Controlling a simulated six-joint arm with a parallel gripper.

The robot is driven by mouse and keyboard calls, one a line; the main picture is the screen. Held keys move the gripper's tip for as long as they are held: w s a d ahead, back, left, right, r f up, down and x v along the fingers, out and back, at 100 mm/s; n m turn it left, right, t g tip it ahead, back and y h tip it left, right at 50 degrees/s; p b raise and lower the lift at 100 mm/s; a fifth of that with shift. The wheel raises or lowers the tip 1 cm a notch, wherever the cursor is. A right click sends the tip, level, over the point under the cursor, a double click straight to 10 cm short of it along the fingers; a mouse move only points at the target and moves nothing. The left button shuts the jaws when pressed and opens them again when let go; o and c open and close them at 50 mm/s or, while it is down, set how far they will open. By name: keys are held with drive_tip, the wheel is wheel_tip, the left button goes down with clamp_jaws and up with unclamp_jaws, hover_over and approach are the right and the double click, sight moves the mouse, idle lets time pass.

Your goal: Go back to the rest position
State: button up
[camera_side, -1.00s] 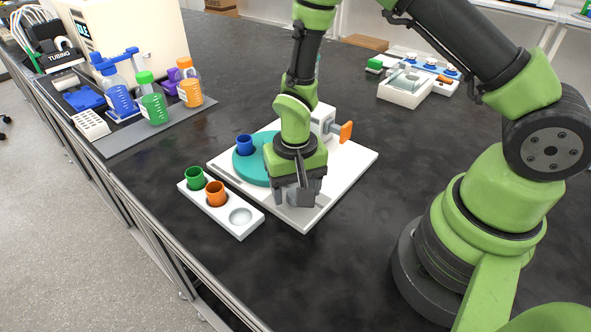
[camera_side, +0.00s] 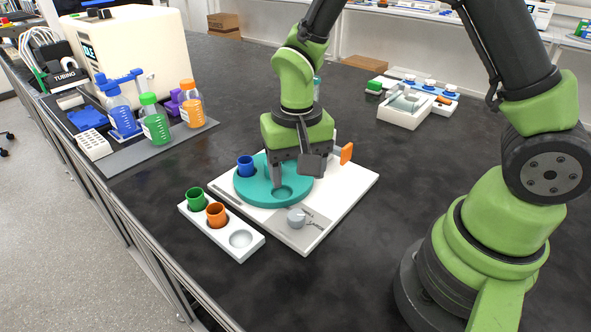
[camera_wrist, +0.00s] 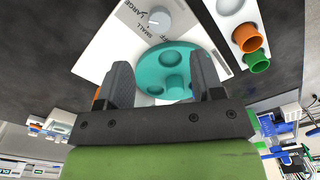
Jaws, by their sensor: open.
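My gripper (camera_side: 294,176) is open and empty. In the side view it hangs above the teal turntable (camera_side: 262,190), its fingers pointing down. The turntable sits on a white base plate (camera_side: 345,205). A blue cup (camera_side: 245,166) stands in a well at the turntable's left side. At the plate's near corner is a grey knob (camera_side: 296,217). In the wrist view, the turntable (camera_wrist: 163,62) shows between the spread fingers, and the knob (camera_wrist: 157,19) lies beyond it with the words SMALL and LARGE beside it.
A white rack (camera_side: 252,249) left of the plate holds a green cup (camera_side: 196,198) and an orange cup (camera_side: 216,214); its near well is empty. An orange handle (camera_side: 346,153) rises behind the plate. Bottles (camera_side: 155,120) stand back left, a white device (camera_side: 404,110) back right. Dark bench around is clear.

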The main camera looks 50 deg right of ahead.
drive_tip(key=s+d+r+n+t+y, duration=0.1)
drive_tip(key=s+r+t, duration=0.2)
drive_tip(key=s+r, duration=0.3)
drive_tip(key=s+r+n+t+y, duration=0.1)
drive_tip(key=s+r+t, duration=0.3)
drive_tip(key=r, duration=0.9)
drive_tip(key=s, duration=0.3)
drive_tip(key=shift+s+d, duration=0.2)
drive_tip(key=shift+d, duration=0.2)
